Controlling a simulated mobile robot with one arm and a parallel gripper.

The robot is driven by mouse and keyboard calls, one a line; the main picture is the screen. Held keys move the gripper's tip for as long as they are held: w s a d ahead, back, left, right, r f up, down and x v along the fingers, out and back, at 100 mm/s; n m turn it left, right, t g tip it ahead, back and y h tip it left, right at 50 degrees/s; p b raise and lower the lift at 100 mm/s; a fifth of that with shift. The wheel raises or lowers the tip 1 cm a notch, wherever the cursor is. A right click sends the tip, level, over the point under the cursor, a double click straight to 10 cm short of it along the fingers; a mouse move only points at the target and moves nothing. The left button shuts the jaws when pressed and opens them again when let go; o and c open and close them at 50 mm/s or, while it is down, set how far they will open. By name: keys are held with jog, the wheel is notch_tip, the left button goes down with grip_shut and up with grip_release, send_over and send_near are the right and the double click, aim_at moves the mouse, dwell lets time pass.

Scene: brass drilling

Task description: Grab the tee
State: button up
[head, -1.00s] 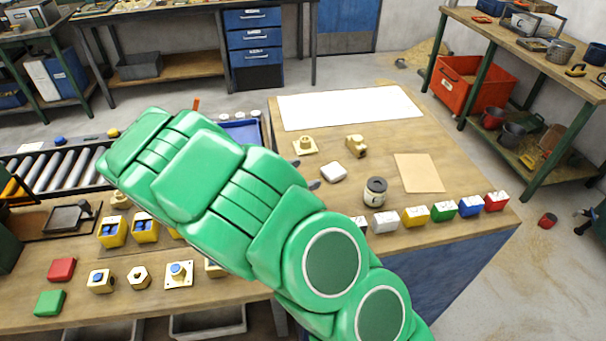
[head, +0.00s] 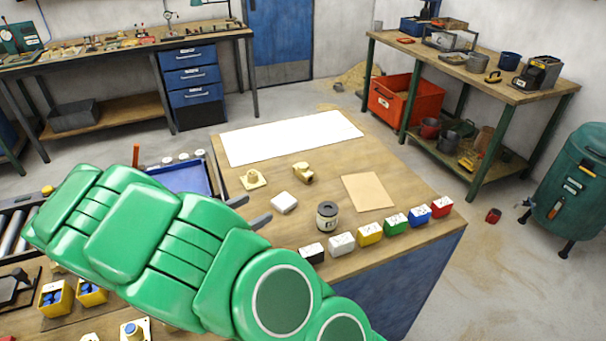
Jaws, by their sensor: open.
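A brass fitting (head: 302,173) with a short side branch, which looks like the tee, lies on the right-hand wooden bench top, just below the white sheet. My gripper (head: 250,211) shows as two grey fingertips past my green arm. The fingers are apart with nothing seen between them. They are left of and nearer than the fitting, clear of it in the picture. The rest of my gripper is hidden behind the arm.
A brass flanged piece (head: 253,180), a white block (head: 284,202) and a dark jar (head: 327,215) are near the fitting. Several coloured blocks line the front edge, including a yellow one (head: 369,233). A tan sheet (head: 368,193) lies right; a blue tray (head: 185,178) is left.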

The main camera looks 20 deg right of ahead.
jog(key=shift+c, duration=0.4)
jog(key=c, duration=0.4)
